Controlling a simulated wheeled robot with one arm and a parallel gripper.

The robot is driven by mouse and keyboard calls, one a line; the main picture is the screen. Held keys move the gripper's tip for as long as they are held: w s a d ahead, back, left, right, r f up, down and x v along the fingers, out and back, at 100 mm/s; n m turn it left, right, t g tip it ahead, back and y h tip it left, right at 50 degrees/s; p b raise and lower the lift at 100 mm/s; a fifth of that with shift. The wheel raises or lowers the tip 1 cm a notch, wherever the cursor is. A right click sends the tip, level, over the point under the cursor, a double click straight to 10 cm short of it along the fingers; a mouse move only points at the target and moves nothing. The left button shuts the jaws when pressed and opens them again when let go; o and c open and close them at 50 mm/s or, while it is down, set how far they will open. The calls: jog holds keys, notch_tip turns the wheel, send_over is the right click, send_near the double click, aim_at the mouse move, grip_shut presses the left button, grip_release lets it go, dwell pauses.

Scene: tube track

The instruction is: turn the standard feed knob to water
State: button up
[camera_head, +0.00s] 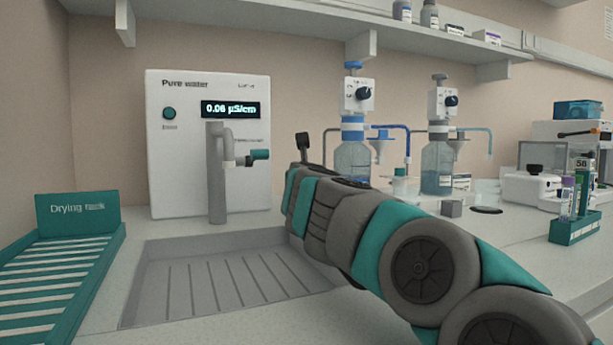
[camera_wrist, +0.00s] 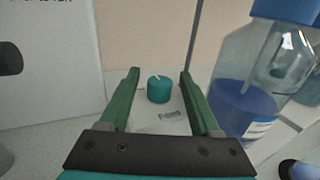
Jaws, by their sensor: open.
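A teal round knob (camera_wrist: 159,91) with a white mark on its top sits in the middle of the wrist view, on a pale surface. A small printed label (camera_wrist: 171,115) lies in front of it; I cannot read it. My gripper (camera_wrist: 160,74) is open, its two green fingers on either side of the knob in the picture, with nothing between them held. I cannot tell how far the knob is beyond the fingers. In the head view a small teal-topped piece (camera_head: 400,171) beside the first bottle looks like this knob. My arm hides the gripper there.
A clear bottle with blue liquid (camera_wrist: 245,105) stands close to the right finger. In the head view are the pure water unit (camera_head: 180,185), a second dispenser bottle (camera_head: 437,165), a drying rack (camera_head: 75,285), a sink tray (camera_head: 220,290) and a tube rack (camera_head: 577,228).

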jog(key=shift+s, duration=0.15)
jog(key=shift+s, duration=0.6)
jog(key=shift+s+b, duration=0.65)
jog(key=shift+s, duration=2.55)
